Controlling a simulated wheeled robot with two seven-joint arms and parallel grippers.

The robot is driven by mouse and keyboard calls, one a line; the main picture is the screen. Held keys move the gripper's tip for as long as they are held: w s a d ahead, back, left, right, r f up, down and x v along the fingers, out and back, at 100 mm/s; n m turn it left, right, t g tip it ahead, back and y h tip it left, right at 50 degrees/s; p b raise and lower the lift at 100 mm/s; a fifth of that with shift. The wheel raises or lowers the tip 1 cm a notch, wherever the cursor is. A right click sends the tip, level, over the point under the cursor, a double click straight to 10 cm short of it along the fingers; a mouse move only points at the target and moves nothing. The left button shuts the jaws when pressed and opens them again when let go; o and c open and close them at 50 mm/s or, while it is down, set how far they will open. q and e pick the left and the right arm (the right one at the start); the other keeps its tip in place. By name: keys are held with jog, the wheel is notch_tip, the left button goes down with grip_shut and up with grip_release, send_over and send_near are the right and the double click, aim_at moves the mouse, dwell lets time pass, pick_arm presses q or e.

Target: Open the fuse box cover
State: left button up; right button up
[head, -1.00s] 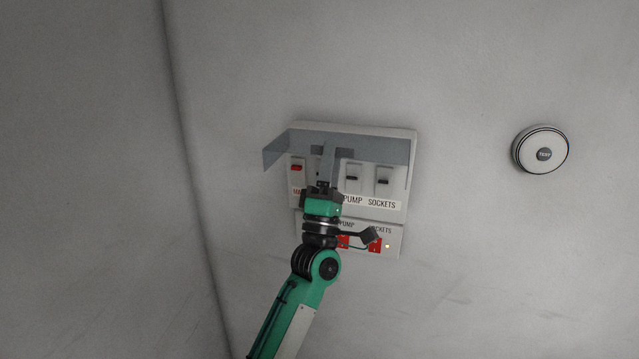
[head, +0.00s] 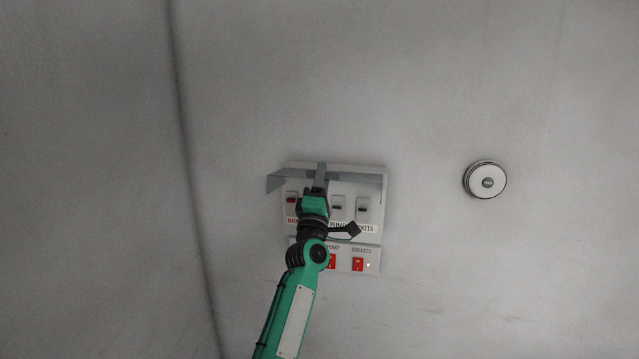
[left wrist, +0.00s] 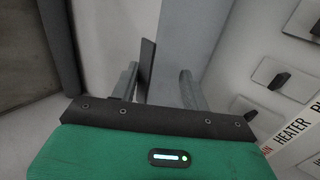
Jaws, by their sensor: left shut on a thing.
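The fuse box (head: 383,215) is a pale panel on the wall with breakers and a label strip. Its grey cover (head: 364,181) stands out from the wall along the top, raised clear of the breakers, and shows as a thin band. My left gripper (head: 320,178) is in front of the box, shut on the cover at its middle; the exact grip is small in the head view. In the left wrist view the two grey fingers (left wrist: 158,85) have a thin dark plate (left wrist: 147,66) between them. My left arm hides part of the label and lower panel. My right gripper is not in view.
A round white device (head: 485,180) is on the wall to the right. A breaker (left wrist: 279,80) shows close to the gripper in the left wrist view. The wall around is bare.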

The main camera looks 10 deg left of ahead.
pick_arm(q)
jog(key=shift+o, duration=0.3)
notch_tip(320, 180, up, 3)
jog(key=shift+a+f, duration=0.15)
jog(key=shift+f, duration=0.05)
jog(key=o, duration=0.7)
jog(key=shift+c, duration=0.2)
jog(key=shift+w+f, duration=0.25)
jog(key=shift+w, duration=0.1)
jog(key=shift+f, duration=0.4)
jog(key=b+v, duration=0.2)
jog(key=v, duration=1.2)
jog(key=shift+w+f, duration=0.25)
jog(key=shift+f, duration=0.2)
